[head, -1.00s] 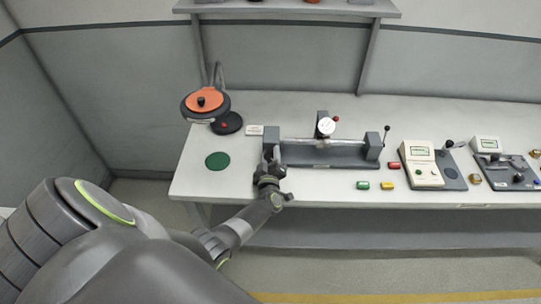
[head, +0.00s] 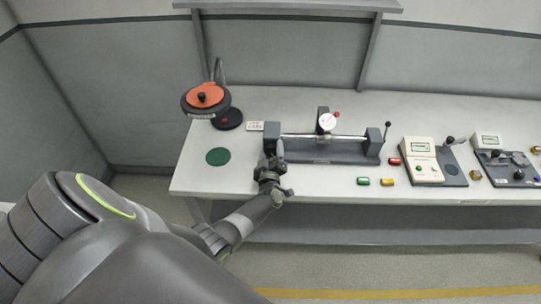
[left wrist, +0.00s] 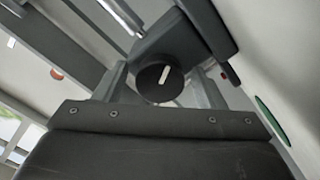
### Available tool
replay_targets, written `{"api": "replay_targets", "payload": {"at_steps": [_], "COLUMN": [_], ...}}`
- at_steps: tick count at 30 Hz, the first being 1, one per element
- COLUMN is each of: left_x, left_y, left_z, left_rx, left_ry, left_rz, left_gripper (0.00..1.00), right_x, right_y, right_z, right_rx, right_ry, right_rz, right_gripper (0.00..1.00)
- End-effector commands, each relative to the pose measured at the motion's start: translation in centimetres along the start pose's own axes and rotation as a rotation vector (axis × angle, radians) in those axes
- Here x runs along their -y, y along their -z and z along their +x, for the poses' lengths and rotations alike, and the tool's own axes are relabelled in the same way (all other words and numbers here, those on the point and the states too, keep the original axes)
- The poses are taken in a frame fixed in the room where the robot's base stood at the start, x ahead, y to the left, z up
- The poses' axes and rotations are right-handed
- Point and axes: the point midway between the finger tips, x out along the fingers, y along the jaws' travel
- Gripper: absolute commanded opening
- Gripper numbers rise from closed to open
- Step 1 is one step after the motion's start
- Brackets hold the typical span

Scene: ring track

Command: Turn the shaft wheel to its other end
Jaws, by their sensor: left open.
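The shaft wheel (left wrist: 160,82) is a round black knob with a white mark, seen face-on in the left wrist view on the end block of the shaft bench. The mark leans slightly right of upright. In the head view the wheel is hidden behind my left gripper (head: 271,160), at the left end of the bench (head: 320,156). My left gripper is open, its fingers standing on either side of the wheel in the wrist view; I cannot tell whether they touch it. A bright shaft (head: 352,138) runs along the bench past a dial gauge (head: 327,121). My right gripper is not in view.
An orange-topped lamp (head: 205,98) and a flat green disc (head: 217,156) are left of the bench. A meter box (head: 420,160) stands further right. The front table strip is mostly clear.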

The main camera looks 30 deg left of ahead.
Motion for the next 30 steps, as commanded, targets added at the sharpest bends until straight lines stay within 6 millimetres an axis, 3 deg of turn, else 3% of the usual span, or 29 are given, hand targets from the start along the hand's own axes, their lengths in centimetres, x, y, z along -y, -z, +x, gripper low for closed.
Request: {"api": "replay_targets", "payload": {"at_steps": [7,24,30], "left_x": [0.0,0.2,0.1], "left_y": [0.0,-0.2,-0.1], "left_z": [-3.0,-14.3,-16.7], "left_rx": [0.002,0.002,0.001], "left_ry": [0.003,0.004,0.003], "left_rz": [-0.002,-0.002,-0.002], "left_gripper": [0.64,0.64,0.64], "right_x": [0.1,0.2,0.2], "right_y": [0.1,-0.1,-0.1], "right_z": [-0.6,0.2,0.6], "right_rx": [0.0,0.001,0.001], "right_ry": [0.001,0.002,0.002], "right_rz": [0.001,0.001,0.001], "right_gripper": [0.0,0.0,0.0]}}
